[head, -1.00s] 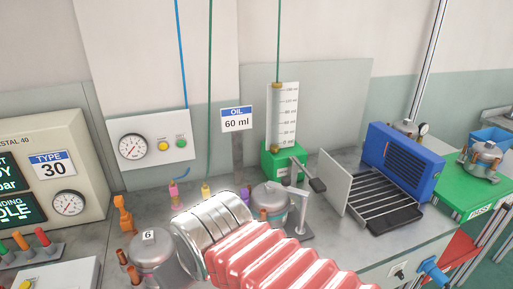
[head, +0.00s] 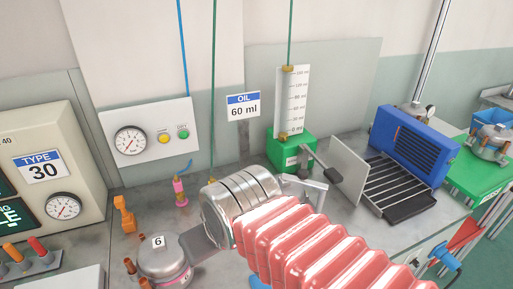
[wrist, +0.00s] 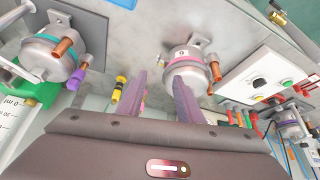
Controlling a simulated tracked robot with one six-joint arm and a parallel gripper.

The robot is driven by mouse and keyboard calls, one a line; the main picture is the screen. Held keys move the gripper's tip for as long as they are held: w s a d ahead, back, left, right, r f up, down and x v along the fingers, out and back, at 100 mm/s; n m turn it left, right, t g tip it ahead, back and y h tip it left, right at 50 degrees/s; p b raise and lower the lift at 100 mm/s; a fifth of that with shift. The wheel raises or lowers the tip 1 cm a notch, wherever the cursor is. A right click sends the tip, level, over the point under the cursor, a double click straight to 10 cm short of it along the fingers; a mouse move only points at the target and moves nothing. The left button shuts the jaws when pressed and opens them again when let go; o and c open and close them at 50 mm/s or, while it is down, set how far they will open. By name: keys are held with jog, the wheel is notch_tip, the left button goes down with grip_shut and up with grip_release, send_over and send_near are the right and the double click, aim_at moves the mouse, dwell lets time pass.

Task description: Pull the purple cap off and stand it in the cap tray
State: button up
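The purple cap (wrist: 76,79) sits on a stub of the compressor at the left of the wrist view (wrist: 50,55). In the head view my arm hides the cap. My gripper (wrist: 160,85) is open; its two fingers are apart, with the cap outside them to the left. A second compressor, marked 6 (wrist: 185,70), with copper stubs, lies beyond the fingers in the wrist view; it also shows in the head view (head: 165,262). I cannot make out which thing is the cap tray.
A yellow connector (wrist: 121,86) is close beside the left finger in the wrist view. A pink connector (head: 180,192) and an orange fitting (head: 124,213) stand on the bench. The green oil station (head: 290,152), black slatted rack (head: 400,190) and blue box (head: 408,142) are at the right.

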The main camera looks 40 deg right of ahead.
jog(key=shift+o, duration=1.1)
jog(key=shift+w+d+r, duration=0.15)
jog(key=shift+w+r, duration=0.1)
jog(key=w+d+r+m+g, duration=0.2)
jog(key=w+d+m, duration=0.4)
jog(key=d+m, duration=0.4)
jog(key=w+d+r+m+g, duration=0.3)
jog(key=w+d+m, duration=0.4)
jog(key=d+m, duration=0.4)
jog(key=shift+r+g, duration=0.3)
jog(key=shift+r, duration=0.5)
jog(key=shift+f, duration=0.15)
notch_tip(320, 180, down, 14)
jog(key=shift+r, duration=0.2)
jog(key=shift+c, duration=0.2)
grip_shut()
jog(key=shift+s, duration=0.1)
